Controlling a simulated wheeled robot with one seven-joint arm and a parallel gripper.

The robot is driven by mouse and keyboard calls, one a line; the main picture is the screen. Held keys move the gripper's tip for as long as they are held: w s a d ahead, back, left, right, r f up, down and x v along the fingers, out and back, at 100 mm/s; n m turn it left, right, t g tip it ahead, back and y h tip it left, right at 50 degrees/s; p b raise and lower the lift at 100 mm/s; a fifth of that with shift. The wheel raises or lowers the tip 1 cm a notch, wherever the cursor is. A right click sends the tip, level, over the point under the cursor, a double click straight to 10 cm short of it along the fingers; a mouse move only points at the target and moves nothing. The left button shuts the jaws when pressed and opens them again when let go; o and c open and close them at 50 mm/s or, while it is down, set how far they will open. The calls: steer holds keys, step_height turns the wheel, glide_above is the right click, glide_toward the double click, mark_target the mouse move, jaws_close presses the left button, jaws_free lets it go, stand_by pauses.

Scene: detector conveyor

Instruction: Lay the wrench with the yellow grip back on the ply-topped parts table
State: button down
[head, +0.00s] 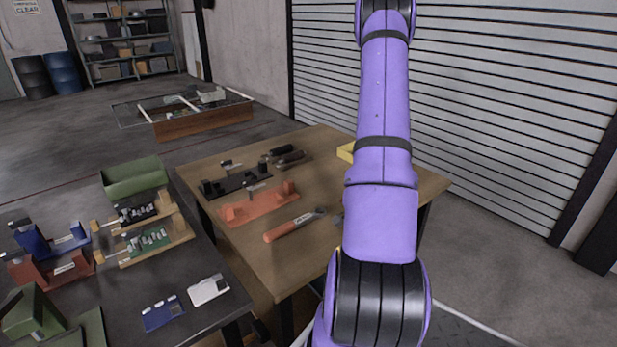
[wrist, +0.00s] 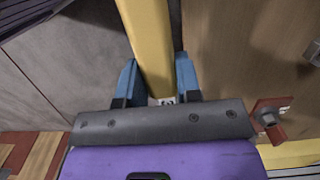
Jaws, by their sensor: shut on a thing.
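My gripper (wrist: 156,82) has blue fingers and is shut on a long yellow bar, which looks like the yellow grip of the wrench (wrist: 148,40). A small marked label shows on it between the fingers. The wrench's metal head is not visible in the wrist view. In the head view my purple arm hides the gripper. The ply-topped parts table (head: 240,160) stands in the middle of the head view. A ply-coloured surface (wrist: 225,60) fills much of the right of the wrist view. I cannot tell whether the wrench touches it.
On the table are an orange-handled wrench (head: 290,227), an orange fixture (head: 255,205), a black fixture (head: 232,183), dark-handled tools (head: 285,155) and a yellow object (head: 346,152) partly behind my arm. A dark bench (head: 195,265) stands left. The table's near middle is bare.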

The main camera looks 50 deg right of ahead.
glide_above(309, 251)
steer(key=shift+d+f, duration=0.15)
steer(key=shift+f, duration=2.4)
steer(key=c, duration=0.8)
jaws_free()
steer(key=shift+f, duration=0.1)
